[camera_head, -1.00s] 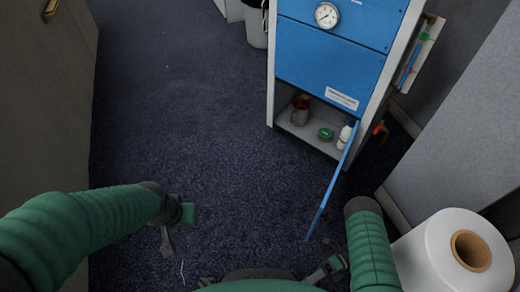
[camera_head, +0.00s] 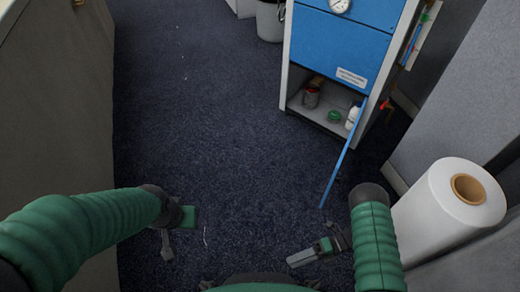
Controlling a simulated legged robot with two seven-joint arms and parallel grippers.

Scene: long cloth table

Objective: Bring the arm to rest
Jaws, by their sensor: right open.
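My left arm, with a green sleeve, comes in from the left. Its gripper (camera_head: 168,243) points down over the dark carpet, and its jaws are too small and unclear to read. My right arm, also green-sleeved, stands at the lower right. My right gripper (camera_head: 296,258) is open and empty, pointing left over the bare floor. Neither gripper touches anything that I can see.
A blue cabinet (camera_head: 340,45) stands ahead with its lower door (camera_head: 343,160) swung open. A dark can (camera_head: 311,97), a green item (camera_head: 334,116) and a white bottle (camera_head: 352,118) are inside. A large white roll (camera_head: 440,205) stands at right. The middle carpet is clear.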

